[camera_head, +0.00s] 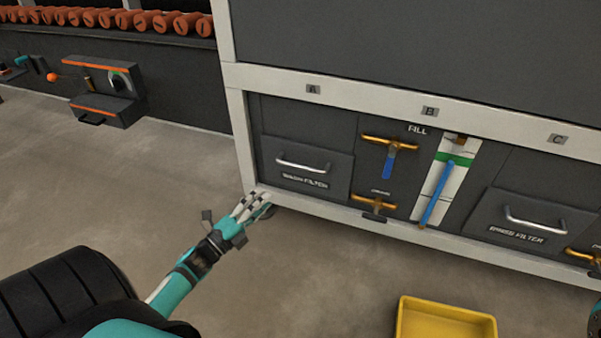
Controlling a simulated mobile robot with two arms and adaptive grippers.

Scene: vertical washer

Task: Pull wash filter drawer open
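The wash filter drawer (300,170) is a dark panel labelled "WASH FILTER" at the lower left of the washer, under the letter A. It looks flush with the front. Its silver bar handle (303,165) runs across its upper part. My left gripper (262,204) is below and left of the handle, near the white lower frame corner and apart from the handle. Its fingers are seen at an angle, and whether they are open or shut is unclear. Only a sliver at the right edge may be my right arm; its gripper does not show.
Right of the drawer are a FILL valve (390,143), a lower valve (374,202), a blue tube (437,195) and a second filter drawer (530,218). A yellow tray (446,323) lies on the floor at lower right.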

